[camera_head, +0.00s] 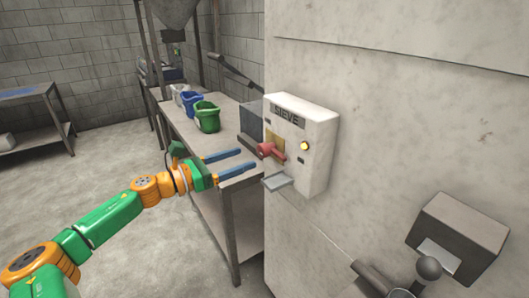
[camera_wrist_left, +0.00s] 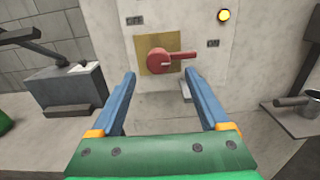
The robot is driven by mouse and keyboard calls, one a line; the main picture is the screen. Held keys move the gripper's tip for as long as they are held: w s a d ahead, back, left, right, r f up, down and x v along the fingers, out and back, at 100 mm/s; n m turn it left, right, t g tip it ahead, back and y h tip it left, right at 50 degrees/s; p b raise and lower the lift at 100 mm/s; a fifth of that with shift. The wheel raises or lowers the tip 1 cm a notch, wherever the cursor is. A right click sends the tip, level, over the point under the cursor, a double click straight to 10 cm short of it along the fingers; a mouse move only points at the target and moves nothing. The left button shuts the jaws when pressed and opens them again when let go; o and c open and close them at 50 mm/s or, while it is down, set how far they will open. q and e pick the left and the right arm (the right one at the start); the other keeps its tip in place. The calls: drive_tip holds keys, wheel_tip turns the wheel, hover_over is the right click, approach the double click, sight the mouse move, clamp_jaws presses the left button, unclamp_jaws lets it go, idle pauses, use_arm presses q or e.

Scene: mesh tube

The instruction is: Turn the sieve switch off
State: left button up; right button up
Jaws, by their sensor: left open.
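The sieve switch box (camera_head: 301,140) is a white box labelled SIEVE on the pale wall at the centre right of the head view. Its red handle (camera_head: 270,151) sits on a yellowish plate, with a lit yellow lamp (camera_head: 305,146) to the right. In the left wrist view the red handle (camera_wrist_left: 160,61) has its lever pointing right, and the lamp (camera_wrist_left: 224,15) glows. My left gripper (camera_head: 248,160) is open, its two blue fingers pointing toward the box, apart from the handle. In the wrist view the handle appears between and beyond the fingertips (camera_wrist_left: 160,80). My right gripper is not in view.
A small grey ledge (camera_head: 278,181) juts out below the switch box. A grey box (camera_head: 251,122) stands close to the switch box. A metal fixture (camera_head: 458,236) protrudes at lower right.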

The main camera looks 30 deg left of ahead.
sight(259, 152)
use_arm(q)
drive_tip(key=b+x, duration=0.2)
drive_tip(key=shift+w+d+f, duration=0.1)
drive_tip(key=shift+w+f, duration=0.15)
drive_tip(key=shift+w, duration=0.05)
drive_tip(key=shift+w+b, duration=0.35)
drive_tip(key=shift+b, duration=0.2)
drive_tip(key=shift+w+r+p, duration=0.3)
drive_tip(key=shift+r+p, duration=0.2)
drive_tip(key=shift+p, duration=0.65)
drive_tip(key=shift+w+d+f+p, duration=0.1)
drive_tip(key=shift+w+d+p, duration=0.1)
drive_tip(key=shift+w+p, duration=0.3)
drive_tip(key=shift+w+d+f, duration=0.1)
drive_tip(key=shift+d+f, duration=0.1)
drive_tip(key=shift+w+f, duration=0.1)
clamp_jaws()
